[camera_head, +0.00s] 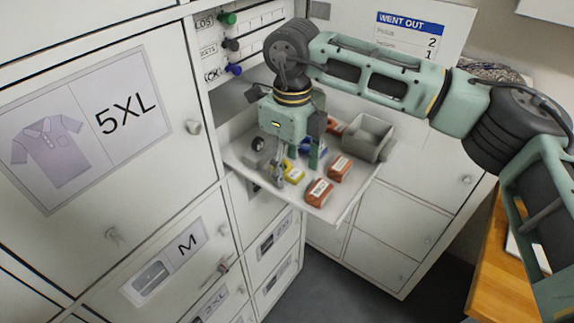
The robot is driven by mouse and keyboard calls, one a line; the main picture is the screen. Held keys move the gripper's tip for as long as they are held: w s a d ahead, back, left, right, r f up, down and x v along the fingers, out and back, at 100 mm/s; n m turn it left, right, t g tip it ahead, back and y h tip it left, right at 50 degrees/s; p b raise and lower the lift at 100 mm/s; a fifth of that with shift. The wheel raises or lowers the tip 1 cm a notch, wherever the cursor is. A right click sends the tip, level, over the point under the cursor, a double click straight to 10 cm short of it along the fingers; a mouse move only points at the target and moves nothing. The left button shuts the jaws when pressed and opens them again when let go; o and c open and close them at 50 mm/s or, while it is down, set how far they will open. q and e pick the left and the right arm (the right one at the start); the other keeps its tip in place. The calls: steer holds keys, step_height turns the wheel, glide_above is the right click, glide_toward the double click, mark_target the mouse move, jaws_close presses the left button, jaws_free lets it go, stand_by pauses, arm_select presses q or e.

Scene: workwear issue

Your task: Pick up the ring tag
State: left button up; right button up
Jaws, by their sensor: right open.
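A pull-out shelf (336,208) stands out from the cabinet and bears several small things. I cannot tell for sure which of them is the ring tag. Two orange-red pieces with white labels lie at its front right, one nearer the edge (319,192) and one behind it (340,168). A yellow piece (293,174) and a blue piece (318,146) lie close around my right gripper (296,166). The gripper points down over the shelf, its fingers apart, and hides part of what lies below. My left gripper does not show.
A grey open bin (367,137) stands at the shelf's back right. A dark round piece (258,144) lies at its left. Closed locker doors with labels fill the left. Coloured knobs (234,69) stick out above the shelf. A wooden table (497,270) is at the lower right.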

mark_target(294, 170)
steer(key=shift+s, duration=0.1)
steer(key=shift+c, duration=1.1)
steer(key=c, duration=0.7)
steer(key=shift+c, duration=0.2)
steer(key=shift+r, duration=0.15)
steer(key=shift+r+b, duration=0.6)
steer(key=r, duration=0.1)
steer(key=r+b, duration=0.1)
steer(key=shift+d+r+b, duration=0.3)
steer(key=shift+r, duration=0.05)
steer(key=s+d+r+b, duration=0.1)
steer(key=d+r+b, duration=0.2)
steer(key=d+r, duration=0.4)
steer(key=shift+s+d, duration=0.25)
steer(key=shift+d, duration=1.7)
